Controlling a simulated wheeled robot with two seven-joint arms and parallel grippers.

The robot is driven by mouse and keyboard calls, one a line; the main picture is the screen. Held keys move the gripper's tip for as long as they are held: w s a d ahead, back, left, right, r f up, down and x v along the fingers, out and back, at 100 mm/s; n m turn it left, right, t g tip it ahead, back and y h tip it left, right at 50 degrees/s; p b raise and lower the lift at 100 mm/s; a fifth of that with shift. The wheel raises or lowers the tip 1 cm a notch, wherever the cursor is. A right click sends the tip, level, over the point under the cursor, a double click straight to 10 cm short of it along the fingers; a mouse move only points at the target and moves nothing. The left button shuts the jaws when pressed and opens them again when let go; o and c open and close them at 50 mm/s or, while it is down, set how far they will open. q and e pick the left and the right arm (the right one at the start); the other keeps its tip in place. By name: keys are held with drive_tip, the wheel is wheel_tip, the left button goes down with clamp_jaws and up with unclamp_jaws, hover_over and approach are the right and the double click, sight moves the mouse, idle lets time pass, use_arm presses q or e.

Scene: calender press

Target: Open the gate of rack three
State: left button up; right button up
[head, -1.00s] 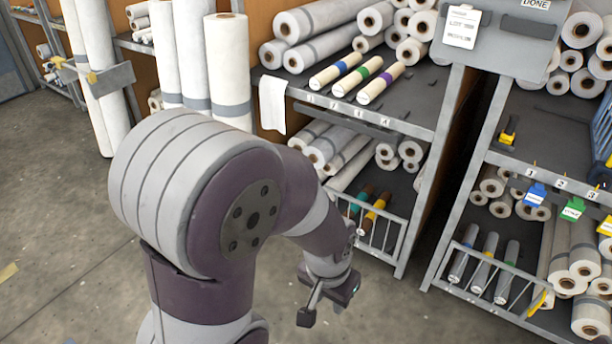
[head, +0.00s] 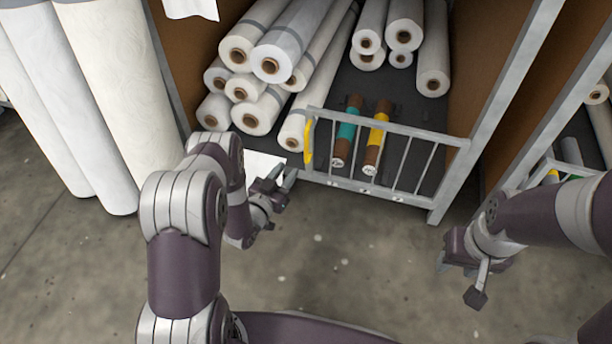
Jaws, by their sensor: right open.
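A grey barred gate (head: 395,129) stands across the right part of the rack's bottom shelf, upright and in line with the front edge. A yellow handle piece (head: 308,145) is at its left end. I cannot read a rack number here. Behind the bars lie two brown rolls, one with a teal band (head: 346,132) and one with a yellow band (head: 377,137). My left gripper (head: 282,177) is open and empty, left of and in front of the yellow handle, apart from it. My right gripper (head: 457,280) is open and empty, in front of the rack's right post.
White rolls (head: 254,110) fill the shelf left of the gate. A white sheet (head: 262,165) shows behind my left gripper. Tall white rolls (head: 95,110) stand at the left. Another rack (head: 545,110) is at the right. The floor (head: 350,265) in front is clear.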

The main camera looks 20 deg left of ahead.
sight(306, 149)
use_arm(q)
drive_tip(key=shift+t, duration=0.3)
drive_tip(key=b+x, duration=0.2)
drive_tip(key=x, duration=0.1)
drive_tip(key=f+b+x, duration=0.1)
drive_tip(key=b+x, duration=0.1)
drive_tip(key=x, duration=0.2)
drive_tip(key=b+x, duration=0.2)
drive_tip(key=x, duration=0.2)
drive_tip(key=shift+w+d+f, duration=0.1)
drive_tip(key=shift+d+f, duration=0.1)
drive_tip(key=shift+f, duration=0.1)
drive_tip(key=shift+w+r+b, duration=0.15)
drive_tip(key=shift+w+b, duration=0.2)
drive_tip(key=shift+w, duration=0.05)
use_arm(e)
wheel_tip(306, 149, down, 8)
drive_tip(key=shift+r, duration=0.1)
use_arm(q)
drive_tip(key=shift+d, duration=0.1)
clamp_jaws()
